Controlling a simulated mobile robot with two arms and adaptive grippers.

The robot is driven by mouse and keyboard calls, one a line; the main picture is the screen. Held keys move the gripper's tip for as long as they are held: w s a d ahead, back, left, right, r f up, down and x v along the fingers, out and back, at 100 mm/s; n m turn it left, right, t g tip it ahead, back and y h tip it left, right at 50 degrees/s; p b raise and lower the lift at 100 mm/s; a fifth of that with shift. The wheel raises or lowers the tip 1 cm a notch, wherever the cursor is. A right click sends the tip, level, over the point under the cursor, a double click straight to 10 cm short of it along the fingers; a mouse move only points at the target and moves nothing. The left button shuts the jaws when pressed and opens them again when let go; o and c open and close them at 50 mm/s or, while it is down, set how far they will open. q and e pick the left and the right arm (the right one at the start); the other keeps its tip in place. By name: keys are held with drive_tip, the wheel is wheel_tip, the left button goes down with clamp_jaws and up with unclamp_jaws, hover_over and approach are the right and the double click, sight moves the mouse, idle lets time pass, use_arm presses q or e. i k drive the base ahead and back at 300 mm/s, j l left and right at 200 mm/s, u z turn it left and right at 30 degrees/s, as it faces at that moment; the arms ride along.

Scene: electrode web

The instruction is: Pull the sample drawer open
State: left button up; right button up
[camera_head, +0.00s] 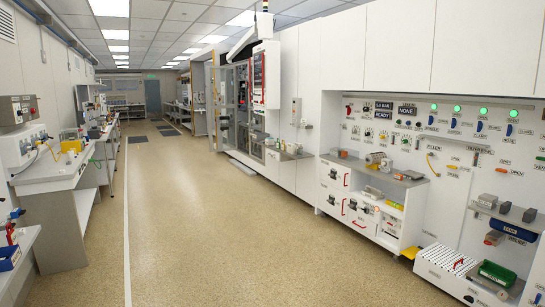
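A white cabinet front (334,193) stands along the right wall, with drawers under a grey worktop. An upper drawer with a red handle (346,180) looks shut. A wider lower drawer front with red handles (359,225) also looks shut. I cannot read which one is the sample drawer; labels are too small. Neither of my grippers is in view.
The speckled floor (205,230) is clear ahead and up to the cabinets. A white bench (60,170) lines the left wall. A low white unit with a green bin (497,273) juts out at right. A tall open cabinet (235,100) stands farther back.

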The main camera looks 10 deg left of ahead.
sight(279, 153)
drive_tip(key=i+j+u, duration=0.1)
drive_tip(key=i+u, duration=0.2)
drive_tip(key=u, duration=0.15)
drive_tip(key=i, duration=3.35)
drive_tip(key=i+j, duration=0.1)
drive_tip(key=i, duration=3.3)
drive_tip(key=i+z, duration=0.1)
drive_tip(key=i, duration=1.55)
drive_tip(key=j, duration=0.1)
